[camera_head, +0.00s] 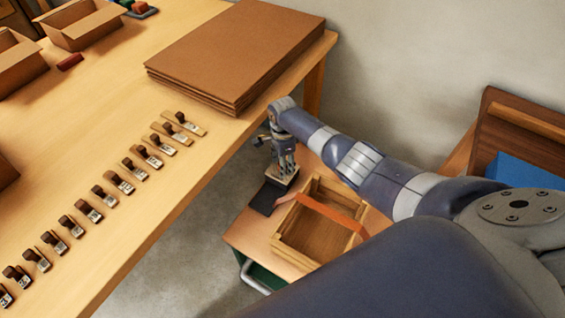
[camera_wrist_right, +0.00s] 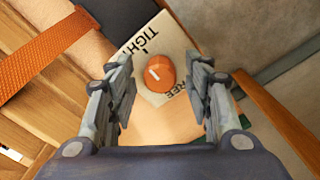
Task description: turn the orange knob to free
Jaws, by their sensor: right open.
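The orange knob (camera_wrist_right: 158,74) sits on a pale plate (camera_wrist_right: 168,40) printed with TIGHT and FREE, in the right wrist view. TIGHT reads above and left of the knob, FREE below it. A short white mark shows on the knob's left half; I cannot tell which word it points at. My right gripper (camera_wrist_right: 160,88) is open, with one finger on each side of the knob and gaps on both sides. In the head view my right gripper (camera_head: 284,166) hangs down over the plate and hides the knob. My left gripper is not in view.
A wooden box (camera_head: 290,238) with an orange strap (camera_head: 330,212) across it stands beside the plate on a small bench. A black pad (camera_head: 266,197) lies left of it. The large table (camera_head: 190,185) holds stacked brown boards (camera_head: 236,50) and a row of stamp-like pieces.

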